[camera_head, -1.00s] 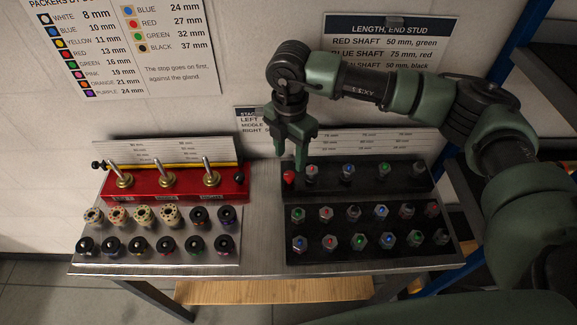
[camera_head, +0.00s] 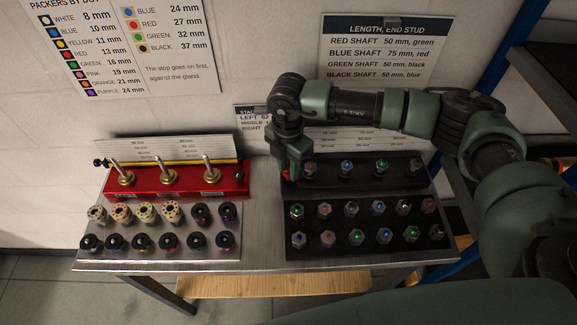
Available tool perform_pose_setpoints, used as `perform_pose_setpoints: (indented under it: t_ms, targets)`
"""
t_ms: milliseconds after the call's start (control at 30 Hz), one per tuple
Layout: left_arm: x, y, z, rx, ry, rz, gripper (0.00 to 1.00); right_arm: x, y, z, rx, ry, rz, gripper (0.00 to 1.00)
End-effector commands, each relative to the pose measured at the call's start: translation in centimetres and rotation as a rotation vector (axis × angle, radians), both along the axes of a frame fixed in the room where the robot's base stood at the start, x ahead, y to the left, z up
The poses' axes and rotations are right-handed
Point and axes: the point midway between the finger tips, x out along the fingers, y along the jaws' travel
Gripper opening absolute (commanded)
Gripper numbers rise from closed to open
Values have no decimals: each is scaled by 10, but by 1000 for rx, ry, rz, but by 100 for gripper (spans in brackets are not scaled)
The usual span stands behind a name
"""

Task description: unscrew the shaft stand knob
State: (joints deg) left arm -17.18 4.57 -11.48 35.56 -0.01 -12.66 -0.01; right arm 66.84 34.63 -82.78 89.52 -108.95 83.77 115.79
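The red shaft stand (camera_head: 215,190) is on the left of the bench, with three upright metal shafts on brass-coloured bases. A small black knob (camera_head: 98,163) juts from its left end. A small dark round part (camera_head: 240,174) shows near its right end. My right gripper (camera_head: 290,172) points down at the left end of the black rack's back row, to the right of the red stand and apart from it. A red piece beneath it is mostly hidden. I cannot tell whether the fingers are closed on it. My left gripper is not in view.
The black rack (camera_head: 445,243) holds rows of hex studs with coloured dots. In front of the red stand, a metal plate (camera_head: 150,263) holds two rows of pale and black round parts. A bench strip between them is clear. Printed charts hang on the wall.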

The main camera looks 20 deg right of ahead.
Motion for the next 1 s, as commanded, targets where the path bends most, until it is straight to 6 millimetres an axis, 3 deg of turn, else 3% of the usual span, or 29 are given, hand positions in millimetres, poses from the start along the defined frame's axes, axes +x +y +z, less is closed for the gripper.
perform_pose_setpoints:
  t_ms: [467, 1000]
  targets:
    - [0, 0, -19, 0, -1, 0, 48, 1, 1, -3, 2, -3, 133, 0]
    - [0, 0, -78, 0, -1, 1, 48, 1, 0, -5, 1, -3, 623, 0]
